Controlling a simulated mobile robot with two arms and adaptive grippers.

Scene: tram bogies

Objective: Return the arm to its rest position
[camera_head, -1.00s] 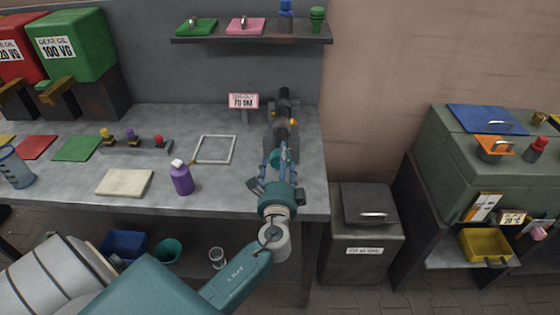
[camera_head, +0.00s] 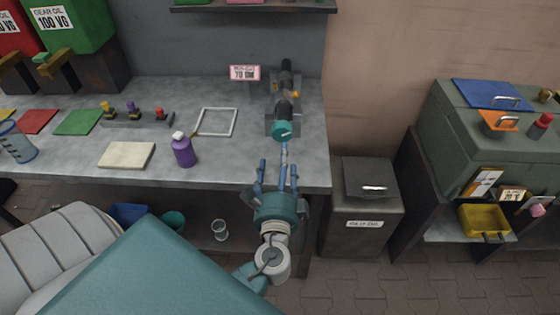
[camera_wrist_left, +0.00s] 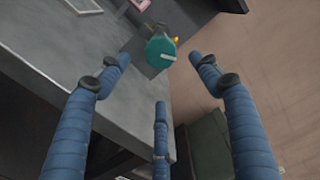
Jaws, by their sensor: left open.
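My left gripper (camera_head: 278,178) is just in front of the bench's front edge at the right end, its blue fingers pointing toward the bench. In the left wrist view its three fingers (camera_wrist_left: 160,100) are spread wide with nothing between them. Beyond them is a dark tool with a teal round end (camera_head: 282,130), lying in a grey holder on the bench; the teal end (camera_wrist_left: 160,52) also shows in the left wrist view, apart from the fingers. My right gripper is not in view.
The grey workbench (camera_head: 230,172) holds a purple bottle (camera_head: 183,152), a cream pad (camera_head: 127,155), a white frame (camera_head: 216,122) and a small sign (camera_head: 245,73). A lidded grey bin (camera_head: 362,222) stands right of the bench. A green cabinet (camera_head: 470,140) is further right.

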